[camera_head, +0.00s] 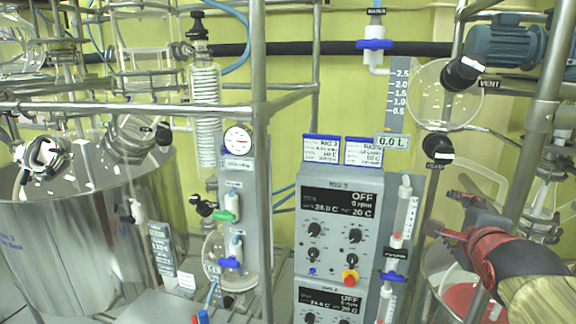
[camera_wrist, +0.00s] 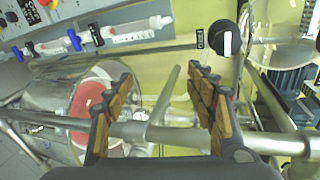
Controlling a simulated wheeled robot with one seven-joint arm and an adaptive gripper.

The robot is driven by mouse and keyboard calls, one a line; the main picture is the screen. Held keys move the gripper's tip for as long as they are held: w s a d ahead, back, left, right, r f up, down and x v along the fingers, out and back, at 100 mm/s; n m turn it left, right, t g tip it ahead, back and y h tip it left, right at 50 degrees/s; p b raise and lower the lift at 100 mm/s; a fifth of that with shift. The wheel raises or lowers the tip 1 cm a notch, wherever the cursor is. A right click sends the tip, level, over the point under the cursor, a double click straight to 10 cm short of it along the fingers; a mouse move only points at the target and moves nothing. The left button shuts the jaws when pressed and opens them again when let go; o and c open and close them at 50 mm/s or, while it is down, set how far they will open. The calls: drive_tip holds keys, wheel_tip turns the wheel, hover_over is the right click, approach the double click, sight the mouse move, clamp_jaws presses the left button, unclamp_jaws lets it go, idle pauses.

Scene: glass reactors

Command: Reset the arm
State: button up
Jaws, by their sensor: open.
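My gripper (camera_head: 450,216) is at the right of the head view, beside the grey control panel (camera_head: 341,204) and apart from it. In the wrist view my gripper (camera_wrist: 163,100) shows two fingers with brown pads spread wide, with nothing held between them. Behind the fingers, a metal frame tube (camera_wrist: 180,133) crosses the view. A glass vessel with a red inside (camera_wrist: 88,98) is behind the left finger; how far off it is, I cannot tell.
A black-knobbed valve (camera_head: 439,148) and a round glass vessel (camera_head: 428,96) are above my gripper. A steel upright (camera_head: 541,118) stands close at the right. A steel tank (camera_head: 70,235) is at far left. The yellow wall (camera_head: 285,90) is behind.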

drive_tip(key=s+a+f+n+g+y+b, duration=0.1)
drive_tip(key=s+a+f+n, duration=0.4)
drive_tip(key=f, duration=0.5)
drive_tip(key=s+a+f+n+g+y+b, duration=0.2)
drive_tip(key=s+a+f+n+g+b, duration=0.2)
drive_tip(key=s+f+n, duration=0.6)
drive_tip(key=s+a+f+n+g+y+b, duration=0.1)
drive_tip(key=s+a+f+n+g+b, duration=0.2)
drive_tip(key=s+a+f+n, duration=0.3)
wheel_tip(320, 180, down, 5)
drive_tip(key=shift+s+a+f+n+y, duration=0.1)
drive_tip(key=shift+s+a+n+y, duration=0.15)
drive_tip(key=shift+s+n, duration=0.65)
drive_tip(key=shift+w, duration=0.2)
